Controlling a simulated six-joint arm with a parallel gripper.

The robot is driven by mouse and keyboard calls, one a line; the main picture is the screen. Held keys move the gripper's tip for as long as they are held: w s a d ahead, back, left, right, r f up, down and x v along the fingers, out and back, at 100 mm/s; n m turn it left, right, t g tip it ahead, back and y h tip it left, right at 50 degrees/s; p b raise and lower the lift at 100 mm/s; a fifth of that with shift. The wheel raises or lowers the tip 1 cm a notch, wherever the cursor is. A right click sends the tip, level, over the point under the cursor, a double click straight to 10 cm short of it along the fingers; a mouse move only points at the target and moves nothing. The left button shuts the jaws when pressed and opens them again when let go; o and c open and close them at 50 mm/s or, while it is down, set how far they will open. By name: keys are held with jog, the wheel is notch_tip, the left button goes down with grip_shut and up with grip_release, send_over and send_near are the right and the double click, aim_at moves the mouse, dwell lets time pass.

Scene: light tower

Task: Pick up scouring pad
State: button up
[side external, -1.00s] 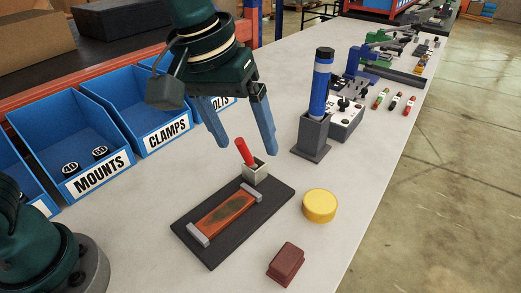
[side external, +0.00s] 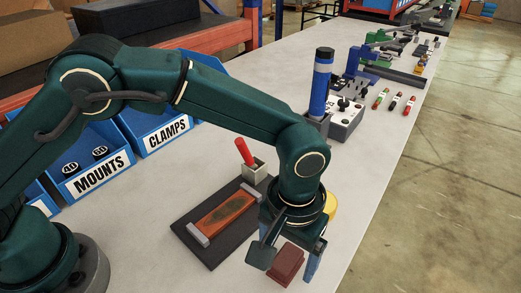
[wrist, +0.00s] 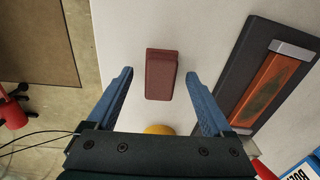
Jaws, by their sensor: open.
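The scouring pad (side external: 287,264) is a small dark red block lying on the light table near its front right edge. In the wrist view the pad (wrist: 161,75) lies between and slightly beyond the tips of my gripper (wrist: 160,75), with space on both sides. My gripper (side external: 290,270) is open, pointing down above the pad, with blue fingers on either side of it. The left finger is partly hidden in the side view.
A dark board (side external: 207,253) with a rusty orange plate (side external: 226,215) lies left of the pad. A yellow round thing (side external: 331,204) is mostly hidden behind my gripper. A red-handled tool stands in a small holder (side external: 254,172). Blue bins (side external: 92,172) stand further left.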

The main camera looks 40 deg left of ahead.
jog(key=shift+f, duration=0.3)
jog(key=shift+c, duration=0.3)
grip_shut()
jog(key=shift+r, duration=0.1)
